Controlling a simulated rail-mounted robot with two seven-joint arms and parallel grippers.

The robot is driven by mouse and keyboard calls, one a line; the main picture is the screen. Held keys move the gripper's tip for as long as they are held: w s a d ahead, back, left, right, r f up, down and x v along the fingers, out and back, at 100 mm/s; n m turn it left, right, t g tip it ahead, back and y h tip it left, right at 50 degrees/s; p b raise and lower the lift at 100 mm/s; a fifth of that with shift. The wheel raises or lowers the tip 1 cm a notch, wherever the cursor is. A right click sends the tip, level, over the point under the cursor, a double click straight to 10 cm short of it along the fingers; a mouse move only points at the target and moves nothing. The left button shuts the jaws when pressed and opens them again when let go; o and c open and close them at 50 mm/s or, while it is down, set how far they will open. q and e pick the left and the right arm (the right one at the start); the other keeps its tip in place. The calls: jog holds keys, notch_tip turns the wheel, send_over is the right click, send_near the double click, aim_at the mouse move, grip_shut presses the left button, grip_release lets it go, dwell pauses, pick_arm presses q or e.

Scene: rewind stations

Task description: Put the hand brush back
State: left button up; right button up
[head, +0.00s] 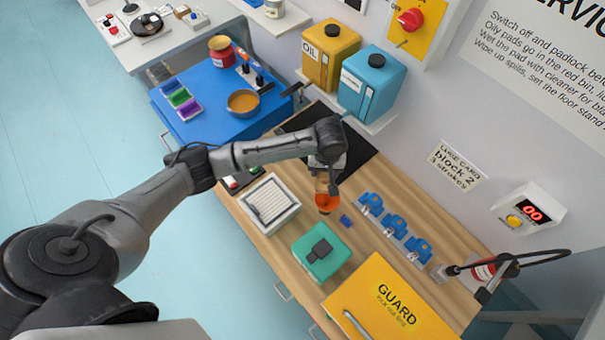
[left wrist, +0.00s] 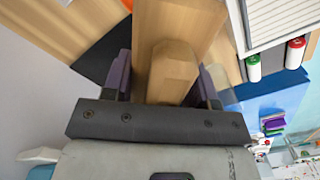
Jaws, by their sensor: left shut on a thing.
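My left gripper (head: 326,172) reaches over the wooden bench and points down. It is shut on the hand brush (head: 326,196), whose orange-brown part shows below the fingers. In the left wrist view, a pale wooden piece of the brush (left wrist: 172,70) lies between the two dark fingers of the gripper (left wrist: 170,85). The rest of the brush is partly hidden by the gripper. I cannot tell whether the brush touches the bench. My right gripper is not in view.
A black mat (head: 356,158) lies behind the gripper. Oil (head: 319,68) and blue (head: 354,108) canisters stand on a wall shelf. A yellow guard board (head: 425,300) lies in front.

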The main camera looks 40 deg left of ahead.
pick_arm(q)
jog(key=shift+s+a+f, duration=0.25)
jog(key=shift+a+f, duration=0.95)
jog(key=shift+f, duration=0.2)
jog(key=shift+s+a+f, duration=0.25)
jog(key=shift+a+f, duration=0.9)
jog(key=shift+f, duration=0.2)
jog(key=shift+s+a+f, duration=0.25)
jog(key=shift+a+f, duration=0.95)
jog(key=shift+f, duration=0.2)
jog(key=shift+f, duration=0.2)
jog(key=shift+f, duration=0.4)
jog(key=o, duration=0.9)
jog(key=shift+r, duration=4.35)
